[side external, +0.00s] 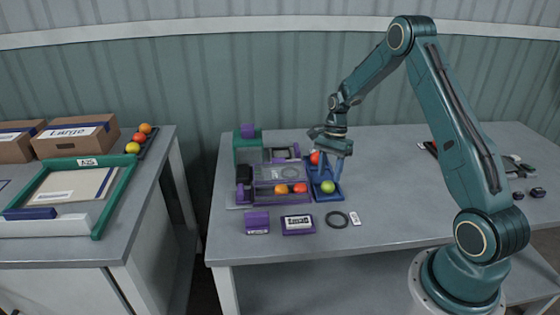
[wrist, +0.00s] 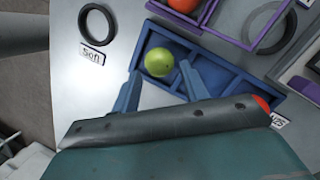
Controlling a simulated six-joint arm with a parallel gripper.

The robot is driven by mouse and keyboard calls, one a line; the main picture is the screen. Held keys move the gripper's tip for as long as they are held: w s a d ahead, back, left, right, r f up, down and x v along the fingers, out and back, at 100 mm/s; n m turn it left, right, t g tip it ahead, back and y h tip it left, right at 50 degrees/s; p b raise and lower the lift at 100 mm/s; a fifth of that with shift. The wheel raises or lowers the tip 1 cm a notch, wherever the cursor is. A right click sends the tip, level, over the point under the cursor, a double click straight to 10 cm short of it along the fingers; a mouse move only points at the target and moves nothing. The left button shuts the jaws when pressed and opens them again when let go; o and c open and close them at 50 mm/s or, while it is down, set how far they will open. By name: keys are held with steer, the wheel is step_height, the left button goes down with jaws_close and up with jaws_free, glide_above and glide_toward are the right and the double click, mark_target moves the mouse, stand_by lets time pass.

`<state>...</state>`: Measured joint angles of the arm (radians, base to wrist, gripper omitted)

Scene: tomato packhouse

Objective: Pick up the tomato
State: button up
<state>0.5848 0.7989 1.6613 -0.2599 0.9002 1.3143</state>
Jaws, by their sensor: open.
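A green tomato (side external: 328,187) sits in the near end compartment of a blue divided tray (side external: 341,195). The tomato also shows in the wrist view (wrist: 159,62), with the tray (wrist: 225,72) around it. A red tomato (side external: 315,158) is at the far end of the tray, mostly hidden by my gripper body in the wrist view (wrist: 262,103). My gripper (side external: 329,176) is open and points down over the tray. In the wrist view, the blue fingertips (wrist: 158,76) lie on either side of the green tomato. I cannot tell whether they touch it.
A purple sorting unit (side external: 262,200) with orange-red tomatoes (side external: 282,189) stands left of the tray. A black ring (side external: 337,219) and a label card (side external: 355,218) lie in front. A side table (side external: 60,252) holds boxes and more tomatoes.

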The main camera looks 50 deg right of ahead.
mark_target(327, 186)
steer(key=shift+x, duration=1.9)
steer(key=c, duration=0.3)
